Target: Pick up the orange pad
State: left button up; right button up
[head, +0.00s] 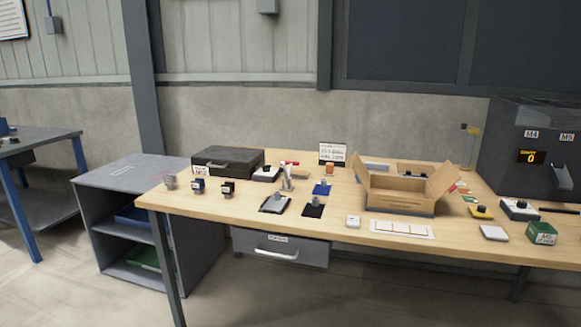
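A yellow-orange pad (480,212) with a dark knob on top lies flat on the right part of the wooden table (225,206). It is the thing in view closest to an orange pad. It sits between the open cardboard box (400,190) and a white pad with a dark top (519,210). A small upright orange object (329,169) stands farther back, in front of the white sign; its exact kind is too small to tell. Neither of my grippers is in view.
A black case (228,160) stands at the back left. A green box (542,233) is at the front right, below a dark machine (530,145). The left front strip is clear.

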aim_at(329, 166)
jog(key=u, duration=0.1)
jog(key=i, duration=1.05)
jog(key=z, duration=0.4)
